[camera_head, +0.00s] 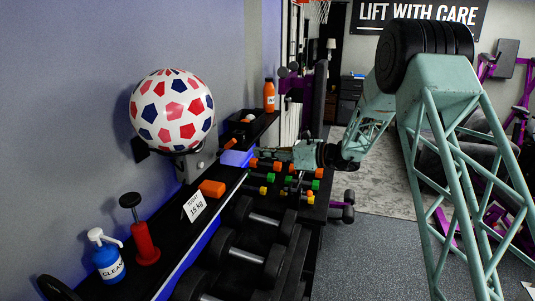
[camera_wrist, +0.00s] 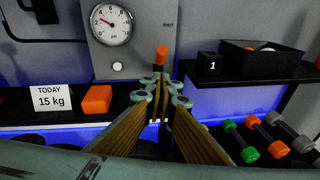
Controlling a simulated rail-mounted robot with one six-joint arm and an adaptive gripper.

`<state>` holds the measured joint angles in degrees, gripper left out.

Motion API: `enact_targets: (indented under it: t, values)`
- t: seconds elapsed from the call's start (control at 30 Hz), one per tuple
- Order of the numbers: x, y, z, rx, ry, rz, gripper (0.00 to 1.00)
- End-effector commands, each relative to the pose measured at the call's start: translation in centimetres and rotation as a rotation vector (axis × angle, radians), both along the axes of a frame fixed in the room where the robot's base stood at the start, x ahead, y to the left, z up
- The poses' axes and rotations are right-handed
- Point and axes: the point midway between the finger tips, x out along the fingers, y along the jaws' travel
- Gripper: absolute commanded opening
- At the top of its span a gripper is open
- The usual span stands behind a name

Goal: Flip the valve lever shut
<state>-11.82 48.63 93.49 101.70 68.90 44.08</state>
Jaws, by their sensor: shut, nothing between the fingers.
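The valve lever (camera_wrist: 161,56) shows in the wrist view as a short orange handle standing upright at the lower edge of a grey wall panel (camera_wrist: 135,50). My gripper (camera_wrist: 161,84) is shut and empty, with its fingertips just below the lever in the picture. The fingertips hide whatever lies under the handle, and I cannot tell whether they touch it. The panel carries a round dial gauge (camera_wrist: 111,24) and a small white button. In the head view my gripper (camera_head: 257,155) reaches left over the rack, near the grey panel (camera_head: 199,160).
An orange block (camera_wrist: 97,99) and a "15 kg" card (camera_wrist: 51,98) stand on the shelf left of the fingers. A black bin (camera_wrist: 258,60) sits on the right shelf. Coloured dumbbells (camera_wrist: 240,140) lie lower right. A ball (camera_head: 172,110) sits above the panel in the head view.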

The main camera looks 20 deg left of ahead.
Motion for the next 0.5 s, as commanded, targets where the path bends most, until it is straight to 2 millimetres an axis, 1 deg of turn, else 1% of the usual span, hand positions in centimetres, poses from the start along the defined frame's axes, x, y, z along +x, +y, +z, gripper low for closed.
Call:
enact_targets:
  t: [0.03,0.27,0.5]
  values:
    - [0.1,0.7,-0.2,-0.001,0.000,0.001,0.00]
    - [0.6,3.7,-0.7,0.000,0.000,0.001,0.00]
    - [1.2,5.8,0.8,0.000,-0.001,0.000,0.00]
